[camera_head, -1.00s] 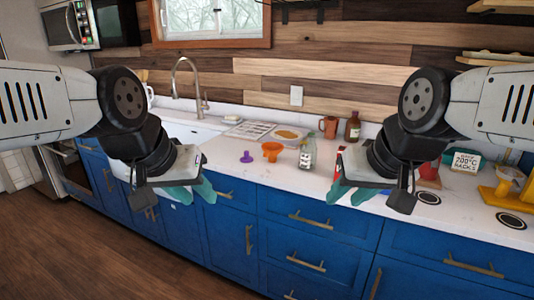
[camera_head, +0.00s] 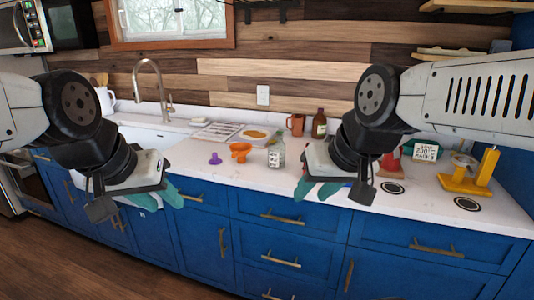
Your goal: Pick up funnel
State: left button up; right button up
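An orange funnel-shaped piece (camera_head: 240,149), wide at the top, stands on the white counter (camera_head: 200,172) right of the sink. A small purple piece (camera_head: 215,158), like an upturned funnel, sits just left of it. My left gripper (camera_head: 157,197) hangs in front of the counter edge, left of and nearer than both. Its teal fingers look apart with nothing between them. My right gripper (camera_head: 317,188) is at the front edge, to the right of both, its teal fingers also apart and empty. My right wrist hides part of the counter behind it.
A clear bottle (camera_head: 276,155) stands close right of the orange piece. Behind are a tray (camera_head: 217,131), a plate (camera_head: 255,134), a copper mug (camera_head: 295,124) and a brown bottle (camera_head: 319,125). A yellow stand (camera_head: 470,175) is at right. Counter in front of the orange piece is clear.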

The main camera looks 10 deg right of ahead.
aim_at(239, 150)
jog(key=i+j+z, duration=0.1)
jog(key=i+j, duration=0.3)
jog(key=i+j+z, duration=0.1)
jog(key=i+j, duration=0.3)
jog(key=j, duration=0.2)
jog(key=i+j+z, duration=0.1)
jog(key=i+j, duration=0.25)
jog(key=j, duration=0.2)
